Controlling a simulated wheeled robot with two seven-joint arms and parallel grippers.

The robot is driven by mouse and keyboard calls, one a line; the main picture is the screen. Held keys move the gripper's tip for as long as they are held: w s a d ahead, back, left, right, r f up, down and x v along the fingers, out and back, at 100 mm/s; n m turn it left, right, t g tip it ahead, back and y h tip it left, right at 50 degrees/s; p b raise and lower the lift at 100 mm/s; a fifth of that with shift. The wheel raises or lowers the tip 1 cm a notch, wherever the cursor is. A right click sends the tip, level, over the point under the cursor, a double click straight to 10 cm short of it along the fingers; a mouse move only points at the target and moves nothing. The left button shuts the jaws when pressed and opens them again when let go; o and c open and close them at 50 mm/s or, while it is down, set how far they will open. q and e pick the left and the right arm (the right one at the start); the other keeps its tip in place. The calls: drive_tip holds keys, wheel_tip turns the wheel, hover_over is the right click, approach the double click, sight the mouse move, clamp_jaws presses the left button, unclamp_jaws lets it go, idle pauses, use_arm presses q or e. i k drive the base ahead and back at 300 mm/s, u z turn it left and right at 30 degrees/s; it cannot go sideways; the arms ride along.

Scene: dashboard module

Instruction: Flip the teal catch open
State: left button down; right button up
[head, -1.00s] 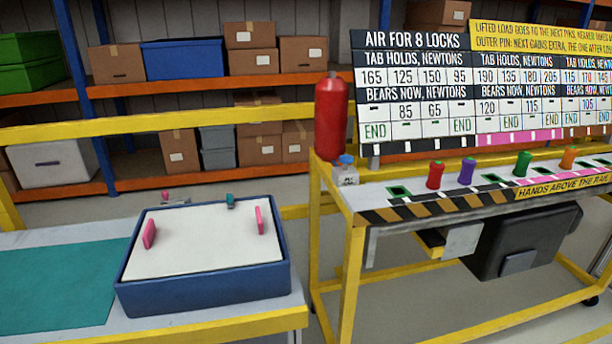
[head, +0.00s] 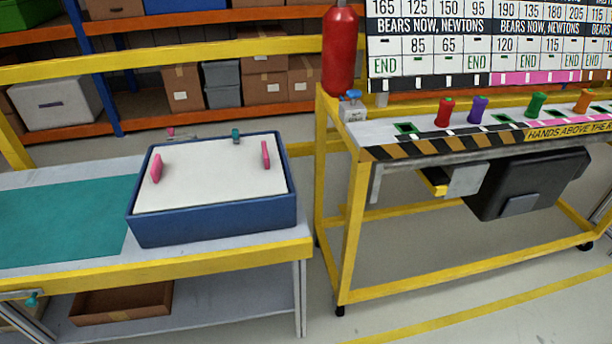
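A small teal catch (head: 236,136) stands at the back edge of a blue box (head: 215,226) with a white top panel (head: 210,185). It looks upright, but it is too small to tell whether it is open or shut. Two pink tabs stand on the panel, one at the left (head: 156,168) and one at the right (head: 265,155). Another small teal piece (head: 32,300) shows at the lower left, below the table's edge. Neither of my grippers is in view.
The box sits on a grey table with a yellow front edge (head: 190,264) and a teal mat (head: 60,220). A brown tray (head: 122,302) lies on its lower shelf. At right stand a yellow-framed bench (head: 352,240) and a red cylinder (head: 340,50). Floor between is clear.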

sight(235, 131)
drive_tip(key=z, duration=1.7)
drive_tip(key=k, duration=0.8)
drive_tip(key=u, duration=1.15)
drive_tip(key=i, duration=0.5)
